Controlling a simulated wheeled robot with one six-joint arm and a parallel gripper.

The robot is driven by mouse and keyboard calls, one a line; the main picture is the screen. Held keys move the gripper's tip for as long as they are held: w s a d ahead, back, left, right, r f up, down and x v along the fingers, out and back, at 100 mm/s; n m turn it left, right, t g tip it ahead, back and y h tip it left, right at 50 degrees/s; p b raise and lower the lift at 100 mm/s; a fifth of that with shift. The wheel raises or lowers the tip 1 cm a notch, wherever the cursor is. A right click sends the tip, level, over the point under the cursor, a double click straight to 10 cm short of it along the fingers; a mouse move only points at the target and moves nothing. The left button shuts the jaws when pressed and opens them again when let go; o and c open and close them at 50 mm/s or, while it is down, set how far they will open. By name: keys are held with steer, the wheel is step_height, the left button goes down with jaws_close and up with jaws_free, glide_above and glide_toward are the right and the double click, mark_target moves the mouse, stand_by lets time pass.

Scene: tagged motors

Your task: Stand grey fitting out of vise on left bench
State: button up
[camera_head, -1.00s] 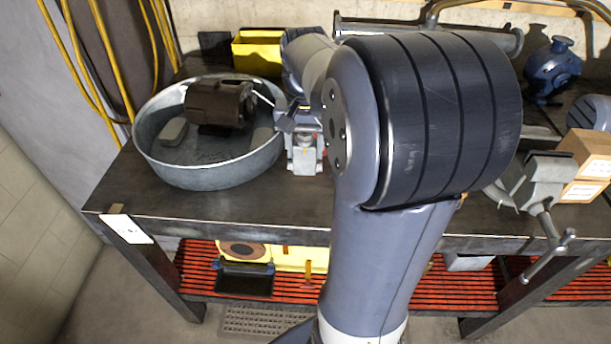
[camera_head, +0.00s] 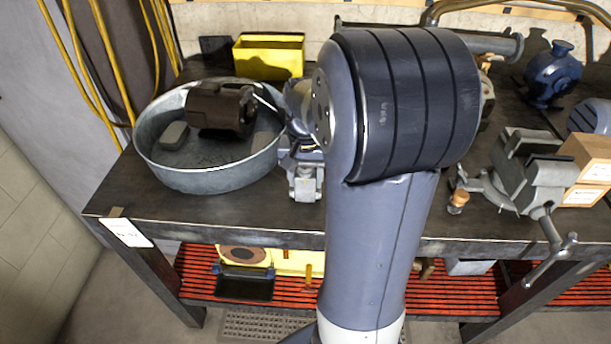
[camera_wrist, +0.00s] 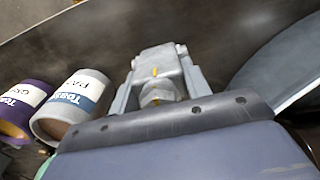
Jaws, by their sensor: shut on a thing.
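The round metal tub (camera_head: 205,180) holds a brown motor (camera_head: 215,106). A yellow bin (camera_head: 268,57) stands behind. A larger bench vise (camera_head: 535,178) and boxes (camera_head: 592,165) stand right. The bench's front-left surface (camera_head: 125,185) is bare.

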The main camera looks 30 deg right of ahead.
steer(key=o, duration=1.2)
step_height(320, 180, up, 12)
steer(key=shift+r+p, duration=0.1)
steer(key=shift+p, duration=0.3)
